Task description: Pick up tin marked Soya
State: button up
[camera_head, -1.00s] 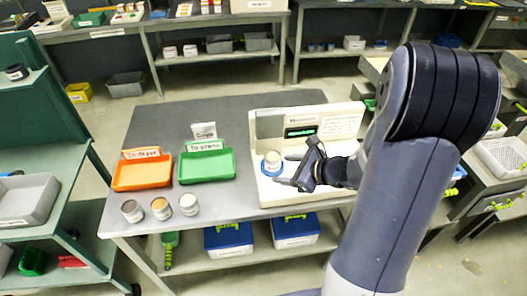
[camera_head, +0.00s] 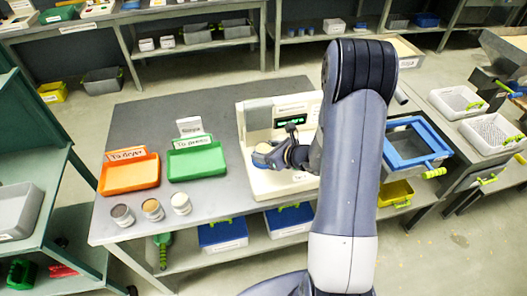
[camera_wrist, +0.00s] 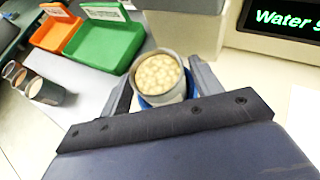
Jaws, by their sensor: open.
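A tin of pale round beans (camera_wrist: 160,76) stands on the blue round pad of the white measuring device (camera_head: 255,183). In the head view the tin (camera_head: 262,150) is partly hidden by my gripper. My gripper (camera_wrist: 160,92) is open, with one finger on each side of the tin; I cannot tell whether they touch it. The gripper also shows in the head view (camera_head: 277,156). No lettering on this tin can be read. Three more tins stand at the table's front left: a dark one (camera_head: 122,216), a brown one (camera_head: 152,210) and a pale one (camera_head: 181,204).
An orange tray (camera_head: 130,177) marked "To dryer" and a green tray (camera_head: 197,163) marked "To press" lie left of the device. A small sign stands behind the green tray. The device's display (camera_wrist: 285,17) reads "Water". The table's back left is clear.

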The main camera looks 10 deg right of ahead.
aim_at(260, 150)
jog(key=shift+x, duration=1.55)
jog(key=shift+c, duration=0.4)
jog(key=c, duration=0.7)
jog(key=shift+r, duration=0.25)
